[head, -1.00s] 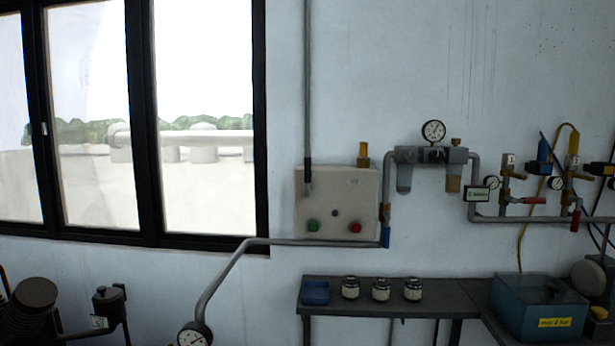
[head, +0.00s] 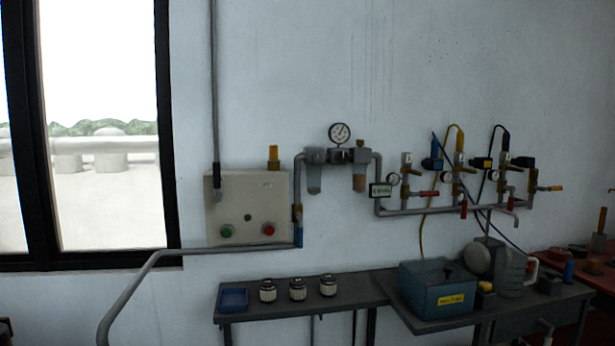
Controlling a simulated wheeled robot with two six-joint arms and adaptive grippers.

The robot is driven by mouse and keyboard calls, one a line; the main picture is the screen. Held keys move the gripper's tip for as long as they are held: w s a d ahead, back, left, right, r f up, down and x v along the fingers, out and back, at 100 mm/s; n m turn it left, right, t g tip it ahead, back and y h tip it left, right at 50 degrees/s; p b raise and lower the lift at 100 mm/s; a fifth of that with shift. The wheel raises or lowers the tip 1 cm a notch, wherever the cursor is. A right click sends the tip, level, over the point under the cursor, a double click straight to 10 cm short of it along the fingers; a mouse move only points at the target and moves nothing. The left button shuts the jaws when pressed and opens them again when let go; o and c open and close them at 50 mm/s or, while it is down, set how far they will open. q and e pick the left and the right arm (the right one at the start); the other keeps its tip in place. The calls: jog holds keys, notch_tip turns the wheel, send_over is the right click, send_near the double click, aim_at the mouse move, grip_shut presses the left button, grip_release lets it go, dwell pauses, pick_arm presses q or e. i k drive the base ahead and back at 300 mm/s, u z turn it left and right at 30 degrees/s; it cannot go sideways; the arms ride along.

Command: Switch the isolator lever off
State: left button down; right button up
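A grey control box (head: 247,185) with a green button (head: 226,231) and a red button (head: 268,230) is on the wall, left of centre. An upright yellow lever-like piece (head: 273,153) stands at its top edge. A blue handle (head: 298,236) points down on the pipe at the box's lower right. Several valves with coloured levers sit on the wall pipe to the right, including a red lever (head: 429,194) lying level and an orange one (head: 550,188). I cannot tell which is the isolator lever. Neither gripper is in view.
A dark bench (head: 352,297) below holds a blue tray (head: 233,299) and several small jars. A blue-green box (head: 436,289) and a grey jug (head: 509,273) stand to the right. A bent grey pipe (head: 150,262) crosses in front at the left. A red table (head: 590,262) is at far right.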

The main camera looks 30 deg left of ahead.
aim_at(217, 167)
jog(key=z, duration=0.55)
jog(key=k, duration=0.95)
jog(key=u, duration=1.25)
jog(key=i, duration=0.35)
jog(key=u, duration=0.05)
